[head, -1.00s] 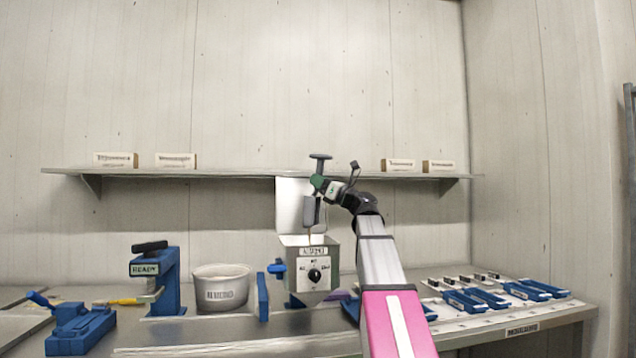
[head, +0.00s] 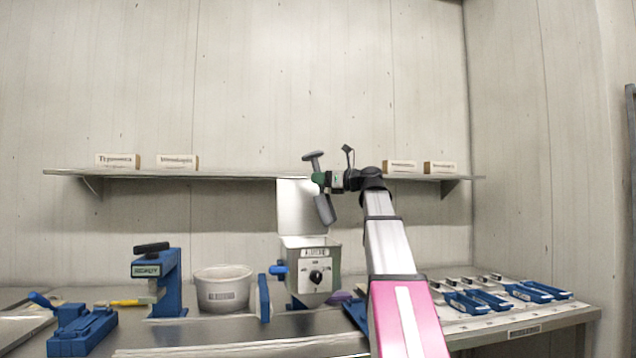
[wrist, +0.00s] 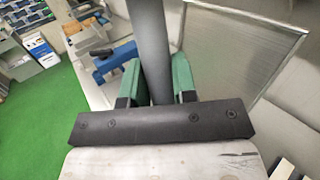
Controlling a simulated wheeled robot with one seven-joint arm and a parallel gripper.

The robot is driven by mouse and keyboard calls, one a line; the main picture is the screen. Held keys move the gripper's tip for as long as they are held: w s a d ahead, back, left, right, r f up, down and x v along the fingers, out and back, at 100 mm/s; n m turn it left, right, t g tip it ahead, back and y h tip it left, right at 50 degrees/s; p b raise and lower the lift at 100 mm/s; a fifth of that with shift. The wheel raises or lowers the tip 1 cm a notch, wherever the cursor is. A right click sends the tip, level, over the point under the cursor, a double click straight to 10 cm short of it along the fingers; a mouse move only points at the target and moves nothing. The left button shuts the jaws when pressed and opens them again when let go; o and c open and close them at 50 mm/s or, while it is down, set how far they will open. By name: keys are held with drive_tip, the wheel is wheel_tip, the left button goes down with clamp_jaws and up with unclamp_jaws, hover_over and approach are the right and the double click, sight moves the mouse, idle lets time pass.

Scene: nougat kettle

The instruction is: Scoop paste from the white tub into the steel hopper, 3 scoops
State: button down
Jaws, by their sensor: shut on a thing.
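The white tub (head: 222,291) stands on the bench left of the middle, with a label on its front; I cannot tell how much paste is inside. The steel hopper (head: 322,254) is to its right, open at the top, with a dial on its front and a pale raised panel behind. My gripper (head: 320,180) is shut on a grey scoop (head: 324,209), above the hopper. The scoop is tilted, its broad end down and to the right; I see no paste on it. In the wrist view green fingers (wrist: 158,80) clamp the grey scoop handle (wrist: 150,35).
A blue press-like stand (head: 168,285) marked READY is left of the tub, and a blue upright part (head: 264,298) is between tub and hopper. Several blue tools (head: 485,298) lie at the right. A wall shelf (head: 240,173) with small labelled boxes runs behind my gripper.

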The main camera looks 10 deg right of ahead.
drive_tip(key=r+g+h, duration=0.1)
drive_tip(key=g+h, duration=0.1)
drive_tip(key=h, duration=0.1)
drive_tip(key=shift+w+r+n+g+h, duration=0.15)
drive_tip(key=shift+r+n+g+h, duration=0.15)
drive_tip(key=shift+r+n+g, duration=0.1)
drive_tip(key=g+h, duration=0.1)
drive_tip(key=h, duration=0.1)
drive_tip(key=r+g+h, duration=0.1)
drive_tip(key=h, duration=0.1)
drive_tip(key=shift+r+n+g+h, duration=0.2)
drive_tip(key=shift+n+g+h, duration=0.1)
drive_tip(key=shift+g+h, duration=0.1)
drive_tip(key=shift+r+g+h, duration=0.3)
drive_tip(key=shift+g+h, duration=0.4)
drive_tip(key=shift+h, duration=0.5)
drive_tip(key=shift+g+h, duration=0.3)
drive_tip(key=shift+h, duration=0.2)
